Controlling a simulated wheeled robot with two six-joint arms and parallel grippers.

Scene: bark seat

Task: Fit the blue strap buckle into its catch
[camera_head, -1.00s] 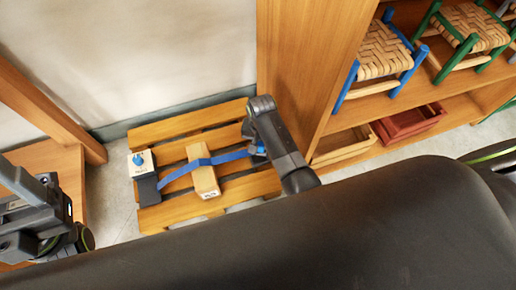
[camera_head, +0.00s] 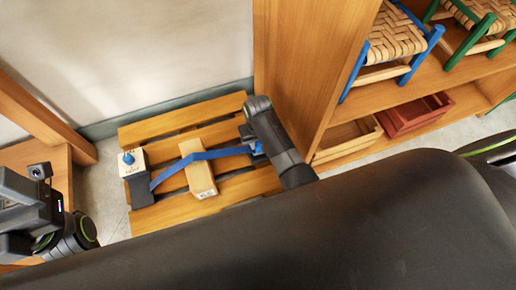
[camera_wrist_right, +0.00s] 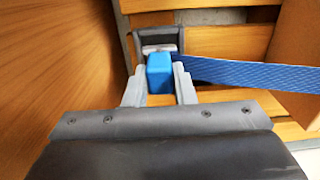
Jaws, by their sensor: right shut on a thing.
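The blue buckle (camera_wrist_right: 160,75) is between the two grey fingers of my right gripper (camera_wrist_right: 160,92), which is shut on it. In the head view the right gripper (camera_head: 252,142) is at the slatted pallet's right side, its fingers mostly hidden by my arm. The grey catch (camera_wrist_right: 138,45) is directly ahead of the buckle in the wrist view. I cannot tell whether the buckle is inside it. The blue strap (camera_head: 225,153) runs from the buckle across a wooden block (camera_head: 199,178) to a dark anchor (camera_head: 140,190). My left arm is at the lower left; its jaws are unclear.
The slatted wooden pallet (camera_head: 160,216) lies on the floor by the wall. A white box with a blue knob (camera_head: 128,159) sits at its left. A wooden shelf panel (camera_head: 300,75) rises close to my right arm. Red (camera_head: 415,113) and tan trays are on the lower shelf.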

